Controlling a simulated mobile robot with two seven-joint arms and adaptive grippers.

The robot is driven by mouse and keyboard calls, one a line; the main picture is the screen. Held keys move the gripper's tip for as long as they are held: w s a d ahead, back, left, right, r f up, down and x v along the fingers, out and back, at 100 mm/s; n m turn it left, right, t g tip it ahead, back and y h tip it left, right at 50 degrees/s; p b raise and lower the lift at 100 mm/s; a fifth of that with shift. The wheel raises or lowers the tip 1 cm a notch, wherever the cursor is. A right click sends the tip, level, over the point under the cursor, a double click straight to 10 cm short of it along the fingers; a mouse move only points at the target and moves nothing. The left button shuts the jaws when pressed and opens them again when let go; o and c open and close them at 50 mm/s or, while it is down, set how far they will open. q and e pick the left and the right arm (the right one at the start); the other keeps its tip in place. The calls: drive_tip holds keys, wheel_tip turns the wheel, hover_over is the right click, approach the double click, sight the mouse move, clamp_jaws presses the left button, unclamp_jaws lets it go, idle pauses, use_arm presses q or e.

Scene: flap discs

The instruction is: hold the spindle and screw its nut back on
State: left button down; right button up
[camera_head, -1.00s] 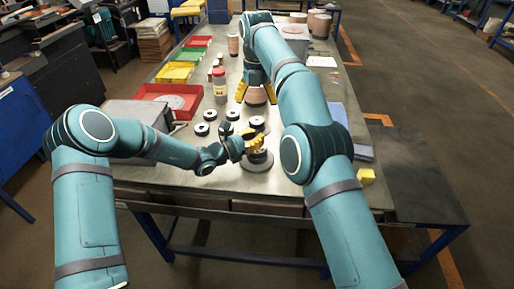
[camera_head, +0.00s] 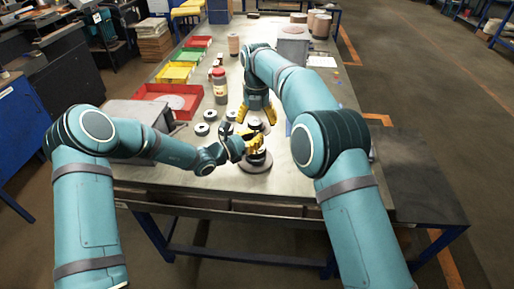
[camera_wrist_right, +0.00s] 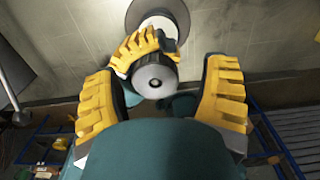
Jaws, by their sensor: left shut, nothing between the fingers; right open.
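The spindle stands on a round grey base (camera_head: 258,167) near the bench's front edge, and the base also shows in the right wrist view (camera_wrist_right: 180,12). My left gripper (camera_head: 252,146) is shut beside the spindle's upper part, its yellow fingers partly covering it. In the right wrist view, a dark round piece (camera_wrist_right: 155,76) with a small centre point shows at the spindle's top, in front of the left gripper's yellow finger (camera_wrist_right: 140,45). I cannot tell whether it is the nut. My right gripper (camera_head: 257,117) is open behind the spindle; its fingers (camera_wrist_right: 160,98) are spread either side of the dark piece's line, apart from it.
Several black-and-white rings (camera_head: 202,129) lie left of the spindle. A jar (camera_head: 220,88) and a red tray (camera_head: 170,98) stand behind them. The bench (camera_head: 205,180) is bare in front of the rings.

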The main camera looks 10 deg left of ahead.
drive_tip(key=shift+f, duration=0.4)
